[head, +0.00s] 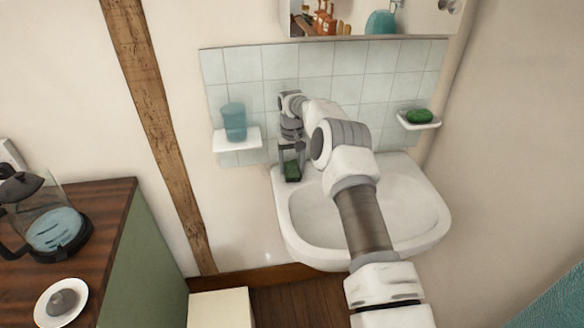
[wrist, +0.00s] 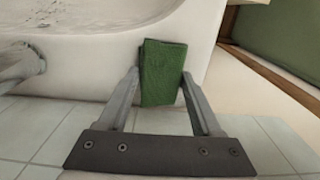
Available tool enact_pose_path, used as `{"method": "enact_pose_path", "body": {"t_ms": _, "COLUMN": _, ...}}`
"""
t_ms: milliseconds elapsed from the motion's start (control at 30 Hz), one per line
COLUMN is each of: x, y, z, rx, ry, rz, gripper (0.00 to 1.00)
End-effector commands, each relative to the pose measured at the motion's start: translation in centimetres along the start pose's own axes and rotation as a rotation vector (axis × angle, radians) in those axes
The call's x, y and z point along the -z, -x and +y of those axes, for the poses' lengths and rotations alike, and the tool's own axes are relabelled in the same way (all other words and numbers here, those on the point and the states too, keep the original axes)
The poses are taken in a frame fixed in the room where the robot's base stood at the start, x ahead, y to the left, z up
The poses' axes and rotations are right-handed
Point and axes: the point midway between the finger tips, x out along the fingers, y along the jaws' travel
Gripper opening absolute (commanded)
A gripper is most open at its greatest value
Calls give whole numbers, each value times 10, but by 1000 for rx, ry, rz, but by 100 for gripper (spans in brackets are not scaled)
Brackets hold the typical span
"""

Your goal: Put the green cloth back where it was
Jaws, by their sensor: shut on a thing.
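The green cloth (head: 292,171) is a small folded dark-green piece, seen over the back-left corner of the white washbasin (head: 300,212) in the head view. My gripper (head: 290,150) points down and is shut on it. In the wrist view the cloth (wrist: 162,72) sits between the two fingertips of my gripper (wrist: 160,76), against the white basin rim (wrist: 95,72). I cannot tell whether the cloth touches the rim or hangs just above it.
A shelf (head: 237,139) with a blue tumbler (head: 234,121) is close left of my gripper. A dish (head: 418,125) with a green soap-like piece (head: 419,116) is on the right wall. A mirror (head: 345,18) hangs above. A wooden counter (head: 95,215) carries a glass pot (head: 52,228).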

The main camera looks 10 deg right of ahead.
Motion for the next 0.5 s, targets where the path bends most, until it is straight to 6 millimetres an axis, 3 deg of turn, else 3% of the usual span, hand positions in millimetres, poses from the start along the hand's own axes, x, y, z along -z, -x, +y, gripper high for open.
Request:
{"method": "enact_pose_path", "body": {"t_ms": 400, "x": 0, "y": -11, "z": 0, "rx": 0, "ry": 0, "rz": 1, "gripper": 22}}
{"method": "enact_pose_path", "body": {"t_ms": 433, "x": 0, "y": -11, "z": 0, "rx": 0, "ry": 0, "rz": 1, "gripper": 68}}
{"method": "enact_pose_path", "body": {"t_ms": 500, "x": 0, "y": -10, "z": 0, "rx": 0, "ry": 0, "rz": 1, "gripper": 81}}
